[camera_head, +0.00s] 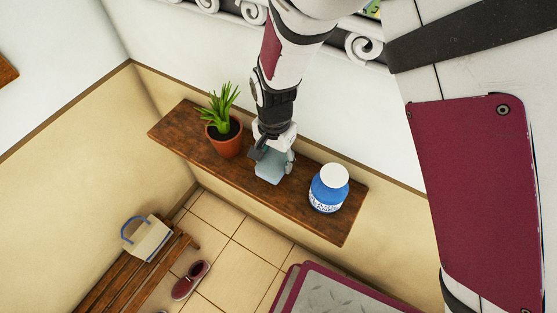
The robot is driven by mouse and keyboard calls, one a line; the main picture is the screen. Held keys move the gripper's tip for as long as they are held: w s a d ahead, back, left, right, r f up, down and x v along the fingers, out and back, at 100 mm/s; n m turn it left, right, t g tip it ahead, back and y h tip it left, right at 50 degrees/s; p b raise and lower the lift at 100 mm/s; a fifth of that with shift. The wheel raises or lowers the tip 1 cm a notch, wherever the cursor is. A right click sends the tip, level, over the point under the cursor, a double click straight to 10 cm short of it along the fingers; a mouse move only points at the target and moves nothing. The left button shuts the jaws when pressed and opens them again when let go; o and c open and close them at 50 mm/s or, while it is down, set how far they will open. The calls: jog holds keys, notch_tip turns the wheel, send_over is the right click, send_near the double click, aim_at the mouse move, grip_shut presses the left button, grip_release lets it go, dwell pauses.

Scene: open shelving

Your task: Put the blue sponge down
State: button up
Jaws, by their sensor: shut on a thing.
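A pale blue-grey block, which looks like the blue sponge (269,169), shows at the end of my arm, over the middle of the wooden shelf (190,141). My gripper (271,158) points down and is shut on the sponge. The gripper's body and fingers hide the upper part of the sponge. I cannot tell whether the underside of the sponge touches the shelf or hangs just above it.
A potted plant (224,142) stands left of my gripper on the shelf. A blue jar with a white lid (329,190) stands to the right. Bare shelf shows at both ends. Below are a slatted bench (130,275), a bag (147,238) and a shoe (190,280).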

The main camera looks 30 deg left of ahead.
aim_at(276, 165)
jog(key=f+b, duration=0.1)
jog(key=w+f+b, duration=0.1)
jog(key=f, duration=0.1)
jog(key=shift+a+f, duration=0.1)
jog(key=shift+f, duration=0.2)
jog(key=shift+s, duration=0.2)
jog(key=shift+f, duration=0.15)
jog(key=o, duration=1.3)
notch_tip(276, 165, up, 11)
jog(key=shift+r+b, duration=0.15)
jog(key=shift+b, duration=0.35)
jog(key=shift+s+r, duration=0.1)
jog(key=shift+r, duration=0.45)
jog(key=shift+a, duration=0.1)
